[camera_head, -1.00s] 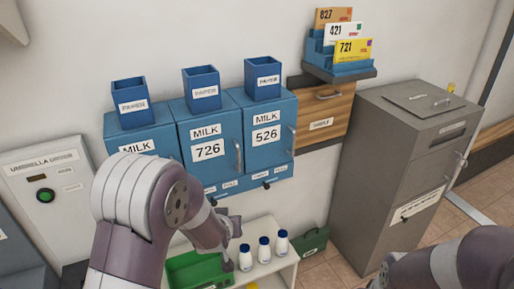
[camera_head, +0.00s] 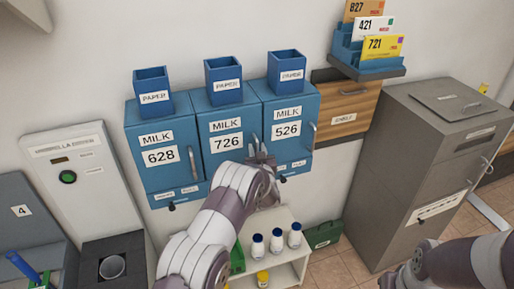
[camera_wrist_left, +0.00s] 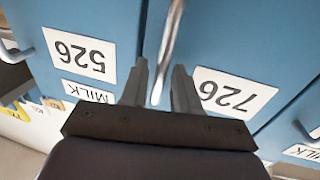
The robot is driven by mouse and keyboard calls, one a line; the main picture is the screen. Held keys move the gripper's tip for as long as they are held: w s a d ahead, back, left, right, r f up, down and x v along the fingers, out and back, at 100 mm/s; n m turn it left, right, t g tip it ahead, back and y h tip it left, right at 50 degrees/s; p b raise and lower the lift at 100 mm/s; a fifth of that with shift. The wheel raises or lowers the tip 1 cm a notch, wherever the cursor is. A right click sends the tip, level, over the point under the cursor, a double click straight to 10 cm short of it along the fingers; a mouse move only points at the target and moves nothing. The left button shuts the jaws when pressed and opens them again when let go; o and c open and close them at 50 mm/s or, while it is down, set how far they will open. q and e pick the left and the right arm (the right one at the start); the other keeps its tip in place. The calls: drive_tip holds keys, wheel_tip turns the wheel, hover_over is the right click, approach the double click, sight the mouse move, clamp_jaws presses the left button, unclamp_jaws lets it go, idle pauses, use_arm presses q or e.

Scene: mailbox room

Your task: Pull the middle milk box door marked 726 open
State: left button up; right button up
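The middle blue milk box door marked 726 (camera_head: 228,126) is shut, between the 628 box and the 526 box. Its silver bar handle (camera_wrist_left: 168,50) runs upright along the door's edge near the 526 box. My left gripper (camera_head: 262,158) is in front of this handle. In the left wrist view, the left gripper's two fingers (camera_wrist_left: 160,88) stand apart, one on each side of the handle, with gaps showing. The 726 label (camera_wrist_left: 232,92) appears upside down there. My right arm shows at the lower right, but its gripper is out of view.
Blue paper boxes (camera_head: 223,80) stand on top of the milk boxes. A white shelf (camera_head: 289,271) with several bottles is below. A grey cabinet (camera_head: 400,150) stands at the right, beside a wooden drawer (camera_head: 350,100). The 526 handle (camera_head: 313,136) is close by.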

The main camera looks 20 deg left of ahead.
use_arm(q)
drive_tip(key=shift+w+a, duration=0.1)
drive_tip(key=shift+w, duration=0.05)
drive_tip(key=shift+w+f, duration=0.1)
drive_tip(key=shift+w, duration=0.1)
drive_tip(key=shift+c, duration=0.3)
use_arm(e)
drive_tip(key=shift+w, duration=0.1)
use_arm(q)
clamp_jaws()
